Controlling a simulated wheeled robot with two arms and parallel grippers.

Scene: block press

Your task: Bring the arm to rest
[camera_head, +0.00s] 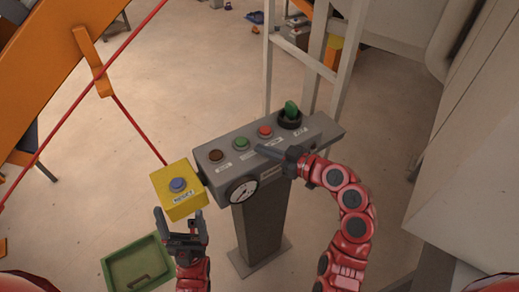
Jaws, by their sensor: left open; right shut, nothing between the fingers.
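My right gripper (270,153) is shut and empty. It is at the end of the red arm that curves in from the lower right, and in the picture its tip lies at the front of the grey control panel (322,131), below the red button (265,132). I cannot tell whether it touches the panel. My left gripper (178,222) is open and empty, pointing up just below the yellow box (171,202) with a blue button (177,185). A gap to the box is hard to judge.
The panel on its dark pedestal (262,228) also carries a brown button (216,156), a green button (241,143), a green knob (291,109) and a dial (243,190). A green tray (112,269) is at lower left. A white frame (267,70) stands behind.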

